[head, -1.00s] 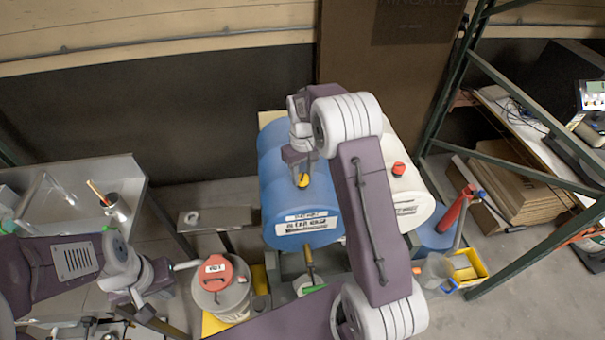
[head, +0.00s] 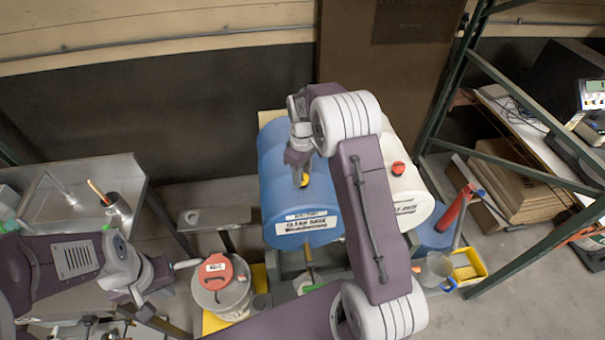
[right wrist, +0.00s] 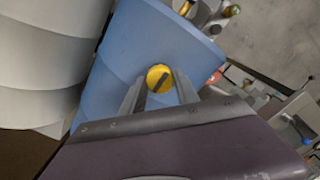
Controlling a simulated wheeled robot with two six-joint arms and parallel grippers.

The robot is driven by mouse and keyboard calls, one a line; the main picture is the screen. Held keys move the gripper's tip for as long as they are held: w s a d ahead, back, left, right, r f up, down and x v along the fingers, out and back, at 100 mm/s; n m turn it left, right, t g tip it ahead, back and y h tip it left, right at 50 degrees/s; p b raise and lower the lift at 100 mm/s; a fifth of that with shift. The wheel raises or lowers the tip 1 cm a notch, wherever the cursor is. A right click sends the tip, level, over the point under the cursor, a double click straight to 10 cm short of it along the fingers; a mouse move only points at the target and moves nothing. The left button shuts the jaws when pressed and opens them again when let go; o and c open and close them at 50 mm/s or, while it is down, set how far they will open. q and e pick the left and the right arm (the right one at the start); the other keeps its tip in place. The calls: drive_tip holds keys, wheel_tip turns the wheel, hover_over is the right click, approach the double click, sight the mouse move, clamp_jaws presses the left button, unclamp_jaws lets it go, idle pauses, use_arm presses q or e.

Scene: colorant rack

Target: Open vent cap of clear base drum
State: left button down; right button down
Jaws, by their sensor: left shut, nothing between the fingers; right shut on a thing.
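The clear base drum (head: 271,205) is the blue drum lying on its side in the middle of the head view, with a white label on its front end. Its yellow vent cap (right wrist: 153,72) sits on top, with a dark bar across it in the right wrist view. My right gripper (head: 303,178) reaches down from above and is shut on the vent cap, one finger on each side. The fingers partly hide the cap in the head view. My left gripper (head: 146,314) is shut and empty at the lower left, well away from the drum.
A white drum (head: 408,190) with a red cap (head: 398,168) lies right of the blue drum. A pail with a red lid (head: 215,270) stands front left. A metal table (head: 75,180) is at left, a green rack frame (head: 447,110) at right. A yellow bin (head: 470,268) is on the floor.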

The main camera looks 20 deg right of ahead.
drive_tip(key=c, duration=0.9)
unclamp_jaws()
drive_tip(key=shift+w+r, duration=0.1)
drive_tip(key=shift+r, duration=0.1)
wheel_tip(320, 180, up, 9)
drive_tip(key=b, duration=0.2)
drive_tip(key=shift+f, duration=0.15)
